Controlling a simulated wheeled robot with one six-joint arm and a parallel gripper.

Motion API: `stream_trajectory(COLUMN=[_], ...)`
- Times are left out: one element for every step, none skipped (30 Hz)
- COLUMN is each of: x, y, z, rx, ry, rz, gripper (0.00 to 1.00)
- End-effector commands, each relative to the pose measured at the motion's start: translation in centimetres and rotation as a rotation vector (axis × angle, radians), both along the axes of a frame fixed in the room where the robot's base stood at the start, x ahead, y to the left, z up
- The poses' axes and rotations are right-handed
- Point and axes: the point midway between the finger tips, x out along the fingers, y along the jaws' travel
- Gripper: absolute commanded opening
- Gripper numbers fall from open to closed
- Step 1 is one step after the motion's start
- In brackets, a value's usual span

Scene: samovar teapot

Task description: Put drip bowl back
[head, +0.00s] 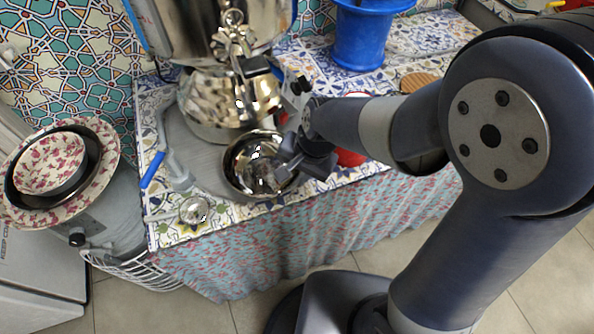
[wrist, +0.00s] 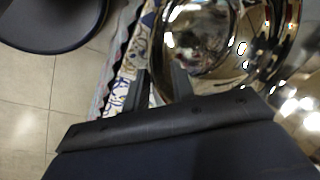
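The drip bowl (head: 238,184) is a shiny, round metal bowl. It stands near the counter's front edge, just in front of the metal teapot (head: 205,100) and below the samovar's tap (head: 232,40). My gripper (head: 284,168) is at the bowl's right side, pointing down at its rim. In the wrist view the bowl (wrist: 205,45) fills the upper middle. My gripper's two fingers (wrist: 158,88) are apart there, one over the bowl's side and one over the patterned cloth outside it. I cannot tell whether either finger touches the bowl. The lower fingertips are partly hidden.
A small metal strainer (head: 194,210) and a blue-handled tool (head: 153,170) lie left of the bowl. A red object (head: 351,158) is behind my arm. A blue container (head: 362,38) stands at the back. Flowered dishes (head: 105,150) are stacked at the left.

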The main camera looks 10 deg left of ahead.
Motion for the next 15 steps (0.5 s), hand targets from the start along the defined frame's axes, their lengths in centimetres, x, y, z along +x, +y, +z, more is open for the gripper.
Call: stream_trajectory(x=[0.1, 0.1, 0.0, 0.0, 0.0, 0.0, -0.1, -0.1, -0.2, -0.2, -0.2, -0.2, -0.3, -0.3, -0.4], y=[-0.1, -0.2, -0.4, -0.5, -0.7, -0.9, -1.1, -1.3, -1.5, -1.7, -1.8, -2.0, -2.2, -2.3, -2.5], z=[0.8, 1.3, 2.0, 2.6, 3.2, 4.1, 4.8, 5.4, 6.3, 6.9, 7.5, 8.2, 8.7, 9.2, 9.7], rx=[0.003, 0.004, 0.003, 0.004, 0.004, 0.005, 0.005, 0.005, 0.005, 0.004, 0.005, 0.004, 0.004, 0.003, 0.003], ry=[-0.005, -0.006, -0.005, -0.007, -0.007, -0.007, -0.007, -0.007, -0.008, -0.007, -0.008, -0.007, -0.007, -0.006, -0.004], rz=[-0.001, -0.001, -0.001, -0.002, -0.002, -0.003, -0.003, -0.003, -0.002, -0.001, -0.001, -0.002, -0.002, -0.003, -0.002], gripper=[0.24, 0.24, 0.24, 0.24, 0.24, 0.24, 0.24, 0.24, 0.24, 0.24, 0.24, 0.24, 0.24, 0.24, 0.24])
